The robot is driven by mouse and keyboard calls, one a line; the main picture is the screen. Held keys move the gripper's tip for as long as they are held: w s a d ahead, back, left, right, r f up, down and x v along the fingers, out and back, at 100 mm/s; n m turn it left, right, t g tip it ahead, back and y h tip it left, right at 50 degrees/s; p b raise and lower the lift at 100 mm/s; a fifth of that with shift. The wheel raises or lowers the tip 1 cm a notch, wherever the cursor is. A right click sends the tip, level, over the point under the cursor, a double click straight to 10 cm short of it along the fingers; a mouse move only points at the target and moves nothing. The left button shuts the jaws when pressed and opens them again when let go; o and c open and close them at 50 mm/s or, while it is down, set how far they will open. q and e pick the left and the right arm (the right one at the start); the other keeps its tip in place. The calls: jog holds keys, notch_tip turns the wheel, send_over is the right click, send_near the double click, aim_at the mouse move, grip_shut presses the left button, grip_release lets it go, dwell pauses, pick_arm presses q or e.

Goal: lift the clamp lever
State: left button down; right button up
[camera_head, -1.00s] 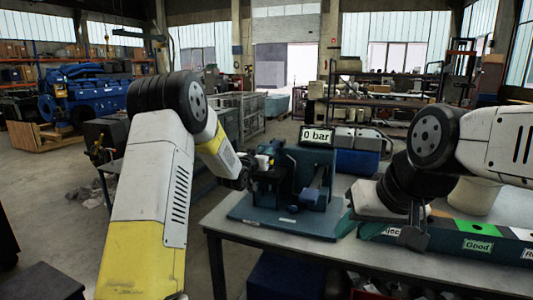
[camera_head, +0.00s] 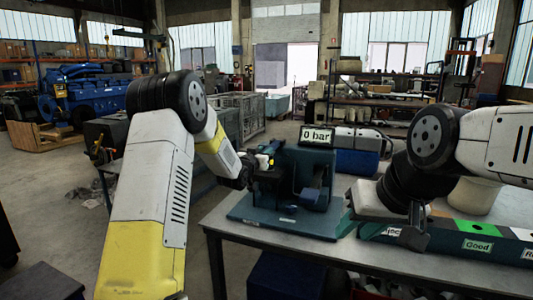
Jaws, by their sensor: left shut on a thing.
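A blue-green test stand (camera_head: 318,170) with a "0 bar" display (camera_head: 316,134) stands on the table's left part, on a flat base plate (camera_head: 285,222). A blue lever-like part (camera_head: 309,197) sticks out at its front; I cannot tell for sure that it is the clamp lever. My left gripper (camera_head: 262,175) is at the left side of the stand, shut on a part there, probably the clamp lever, which the gripper mostly hides. My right gripper (camera_head: 412,238) hangs over the tray at the right, with its fingers unclear.
The grey table (camera_head: 222,218) carries a long tray with a green "Good" section (camera_head: 476,231) and a white cylinder (camera_head: 474,195) behind it. A blue box (camera_head: 357,162) lies behind the stand. My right forearm fills the right side above the tray.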

pick_arm(q)
jog(key=shift+w+r+g, duration=0.1)
jog(key=shift+r+g, duration=0.4)
jog(key=shift+r, duration=0.3)
jog(key=r+g, duration=0.1)
jog(key=w+r+g+y, duration=0.1)
jog(key=r, duration=0.1)
jog(key=r+g, duration=0.1)
jog(key=r, duration=0.1)
jog(key=shift+w+d+r+g+y, duration=0.2)
jog(key=shift+w+r+g+y, duration=0.1)
jog(key=shift+w, duration=0.1)
jog(key=shift+w+d+r+g+y, duration=0.2)
jog(key=shift+w+r+g, duration=0.25)
jog(key=shift+r+g, duration=0.15)
jog(key=shift+w+d+r+g+y, duration=0.15)
jog(key=shift+w+r+g, duration=0.3)
jog(key=shift+r, duration=0.25)
